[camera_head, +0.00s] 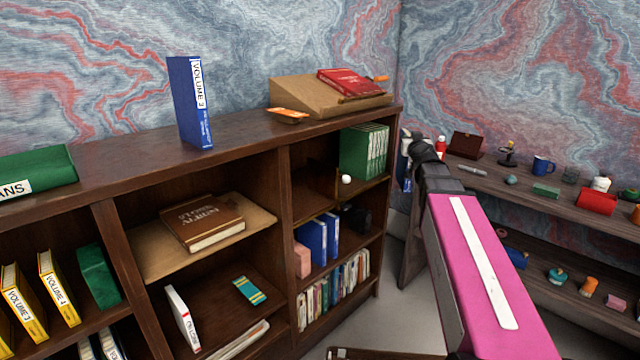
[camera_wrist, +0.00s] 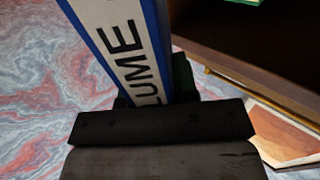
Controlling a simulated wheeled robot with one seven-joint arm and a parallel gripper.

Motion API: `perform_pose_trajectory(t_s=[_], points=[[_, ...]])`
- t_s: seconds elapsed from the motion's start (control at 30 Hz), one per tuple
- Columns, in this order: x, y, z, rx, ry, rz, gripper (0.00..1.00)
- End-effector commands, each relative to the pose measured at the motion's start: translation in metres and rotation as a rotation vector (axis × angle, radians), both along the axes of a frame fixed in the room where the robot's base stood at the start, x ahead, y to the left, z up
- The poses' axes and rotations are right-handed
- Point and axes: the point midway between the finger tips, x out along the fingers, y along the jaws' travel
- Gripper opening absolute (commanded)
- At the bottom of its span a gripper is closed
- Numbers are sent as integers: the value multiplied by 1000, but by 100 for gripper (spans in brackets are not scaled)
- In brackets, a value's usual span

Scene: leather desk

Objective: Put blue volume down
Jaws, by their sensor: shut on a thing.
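Another blue book, "VOLUME 2" (camera_head: 188,105), stands upright on top of the dark wooden bookcase (camera_head: 240,134), left of the sloped wooden stand.
A sloped stand (camera_head: 300,93) with a red book (camera_head: 349,82) sits on the bookcase top. Green books (camera_head: 362,150) and blue books (camera_head: 313,238) fill right-hand compartments. A table (camera_head: 520,190) with small objects stands at right. Bookcase top is bare between "VOLUME 2" and the green book (camera_head: 40,170).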

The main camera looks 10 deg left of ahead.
Motion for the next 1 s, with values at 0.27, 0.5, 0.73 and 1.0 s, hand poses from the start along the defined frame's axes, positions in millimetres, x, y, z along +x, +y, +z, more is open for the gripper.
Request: perform_pose_trajectory(t_s=[0.27, 0.5, 0.73, 1.0], points=[[-5, 8, -13, 1, -1, 71, 0], [-13, 23, -29, 1, -1, 206, 0], [-26, 45, -35, 0, -2, 386, 0], [-45, 69, -28, 0, -4, 609, 0]])
